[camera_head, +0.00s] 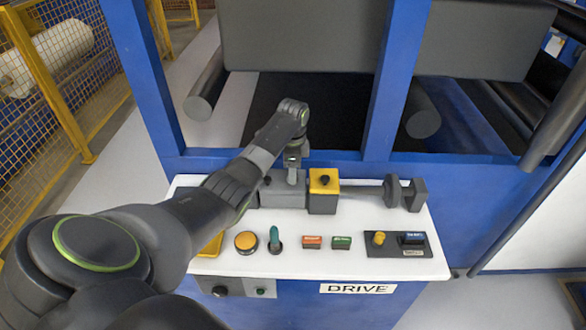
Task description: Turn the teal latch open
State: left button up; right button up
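The teal latch (275,238) stands upright on the white panel top (295,262), between the round orange button and the red button. My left arm comes in from the left and reaches across the panel. Its gripper (292,178) points down at the grey block behind the latch, apart from the latch. The fingers are small and dark, and I cannot tell whether they are open or touch the block. My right gripper is not in view.
The orange button (246,242), red button (312,242), green button (341,242) and yellow knob (379,238) line the front. Blue posts (398,80) rise behind.

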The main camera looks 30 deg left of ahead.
pick_arm(q)
jog(key=shift+c, duration=1.1)
jog(key=shift+r+n+p, duration=0.25)
jog(key=shift+n+p, duration=1.35)
jog(key=shift+p, duration=0.25)
jog(key=n+p, duration=0.2)
jog(key=shift+n, duration=0.4)
jog(key=n+p, duration=0.1)
jog(key=n, duration=0.1)
jog(key=shift+n+p, duration=0.3)
jog(key=n+p, duration=0.1)
jog(key=n, duration=0.2)
jog(key=shift+f+n, duration=0.1)
jog(key=shift+n, duration=0.2)
jog(key=shift+w+n+p, duration=0.1)
jog(key=shift+n+p, duration=0.75)
jog(key=shift+n, duration=1.15)
jog(key=shift+f, duration=0.1)
jog(key=o, duration=1)
